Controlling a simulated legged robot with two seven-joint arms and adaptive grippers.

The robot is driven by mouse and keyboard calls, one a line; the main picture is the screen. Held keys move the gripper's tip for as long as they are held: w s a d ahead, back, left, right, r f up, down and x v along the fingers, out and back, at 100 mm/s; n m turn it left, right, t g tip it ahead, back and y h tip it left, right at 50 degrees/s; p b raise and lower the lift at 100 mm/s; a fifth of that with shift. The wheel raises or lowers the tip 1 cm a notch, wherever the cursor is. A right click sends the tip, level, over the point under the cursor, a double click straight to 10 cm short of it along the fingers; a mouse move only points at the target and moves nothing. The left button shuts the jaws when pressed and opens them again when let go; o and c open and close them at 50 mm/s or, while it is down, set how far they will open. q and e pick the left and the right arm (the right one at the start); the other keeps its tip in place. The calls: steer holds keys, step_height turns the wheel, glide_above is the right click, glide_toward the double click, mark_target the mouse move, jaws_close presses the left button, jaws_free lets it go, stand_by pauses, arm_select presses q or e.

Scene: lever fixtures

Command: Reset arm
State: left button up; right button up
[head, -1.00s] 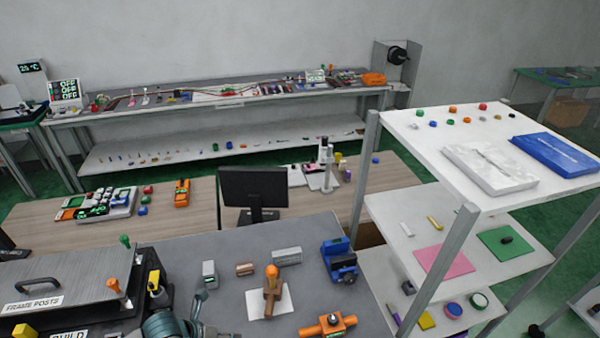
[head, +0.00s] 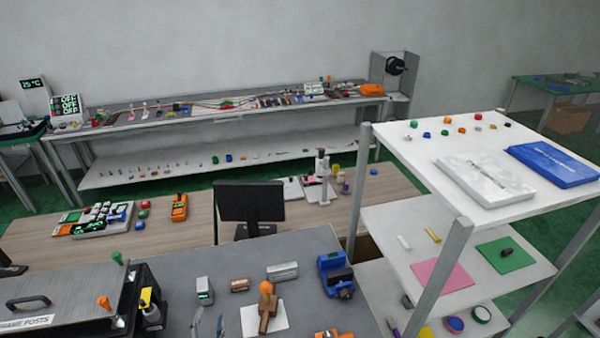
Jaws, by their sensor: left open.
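My left gripper (head: 208,324) shows at the bottom edge, left of centre, with only its grey fingertips in frame. The fingers are apart with nothing between them. It is over the dark grey bench (head: 180,270), left of a brown lever fixture with an orange knob (head: 266,288). The fixture stands on a white plate (head: 250,317), with a clear gap between it and the gripper. My right gripper is out of view.
A small grey device (head: 204,290), a copper cylinder (head: 240,285), a grey block (head: 283,271) and a blue vise (head: 336,276) stand behind and right of the gripper. White shelves (head: 445,150) rise at right.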

arm_select(q)
steer(key=s+f+n+g, duration=0.1)
steer(key=s+f+g, duration=0.2)
steer(key=f, duration=0.2)
steer(key=s+a+f+n+g+y, duration=0.1)
steer(key=s+f+n+g, duration=0.1)
steer(key=f, duration=0.3)
steer(key=s+a+f+n+g, duration=0.1)
steer(key=s+f+g, duration=0.2)
steer(key=s+f, duration=0.2)
steer(key=shift+a+f+g, duration=0.2)
steer(key=shift+f+g, duration=0.2)
steer(key=shift+f, duration=0.1)
steer(key=s+f+g+h, duration=0.2)
steer(key=s+f+g, duration=0.4)
steer(key=s+f, duration=0.3)
steer(key=s+d+f, duration=0.1)
steer(key=d+f, duration=0.1)
steer(key=f, duration=0.9)
steer(key=s+d+f, duration=0.2)
steer(key=f, duration=0.9)
steer(key=s+a+f+g, duration=0.2)
steer(key=s+a+f, duration=0.2)
steer(key=s+f, duration=1.3)
steer(key=shift+s+a+f, duration=0.2)
steer(key=shift+f, duration=0.1)
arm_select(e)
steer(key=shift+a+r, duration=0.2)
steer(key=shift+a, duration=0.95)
